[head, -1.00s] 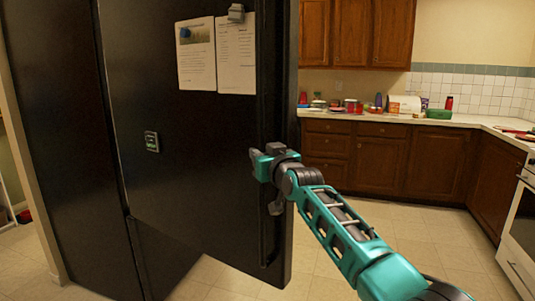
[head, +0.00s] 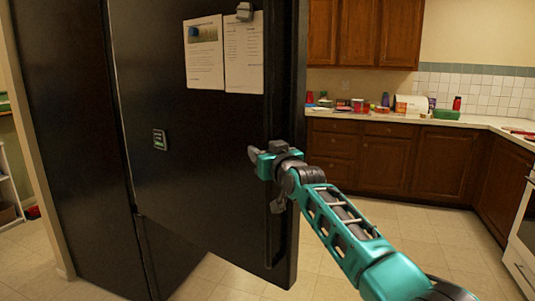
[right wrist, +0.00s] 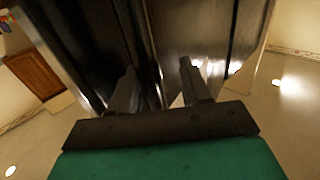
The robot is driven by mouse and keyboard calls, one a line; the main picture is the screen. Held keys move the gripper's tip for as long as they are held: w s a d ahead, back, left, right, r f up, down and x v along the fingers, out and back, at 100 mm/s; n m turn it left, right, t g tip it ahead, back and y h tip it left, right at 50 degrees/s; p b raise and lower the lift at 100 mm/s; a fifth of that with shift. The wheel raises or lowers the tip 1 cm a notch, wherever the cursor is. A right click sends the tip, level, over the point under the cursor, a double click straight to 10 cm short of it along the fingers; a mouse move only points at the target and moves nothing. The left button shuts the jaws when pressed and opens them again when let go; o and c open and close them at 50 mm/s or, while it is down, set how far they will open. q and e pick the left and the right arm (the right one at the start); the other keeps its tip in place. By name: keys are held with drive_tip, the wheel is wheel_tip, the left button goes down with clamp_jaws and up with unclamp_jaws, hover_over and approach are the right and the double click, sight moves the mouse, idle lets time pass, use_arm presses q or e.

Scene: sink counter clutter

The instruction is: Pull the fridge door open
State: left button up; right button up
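The black fridge door (head: 200,130) fills the left middle of the head view. It stands swung out, with floor visible below its lower edge. A dark vertical handle (head: 275,240) runs along its right side, partly hidden by my gripper. My right gripper (head: 261,163), teal and dark grey, is at the handle side of the door. In the right wrist view its two fingers (right wrist: 158,80) are spread apart, with dark vertical surfaces beyond them. I cannot tell whether a finger touches the handle. My left gripper is not in view.
Papers (head: 224,52) and magnets hang on the door. A black panel (head: 60,130) stands left of it. Wooden cabinets (head: 385,165) and a counter (head: 480,121) with several small items are at the back right. The tiled floor (head: 430,225) between is clear.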

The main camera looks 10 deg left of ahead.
drive_tip(key=shift+d+f, duration=0.15)
drive_tip(key=p+v, duration=0.1)
drive_tip(key=v, duration=1.1)
drive_tip(key=shift+s+p, duration=0.35)
drive_tip(key=shift+s, duration=0.05)
drive_tip(key=shift+d, duration=0.1)
idle(0.3)
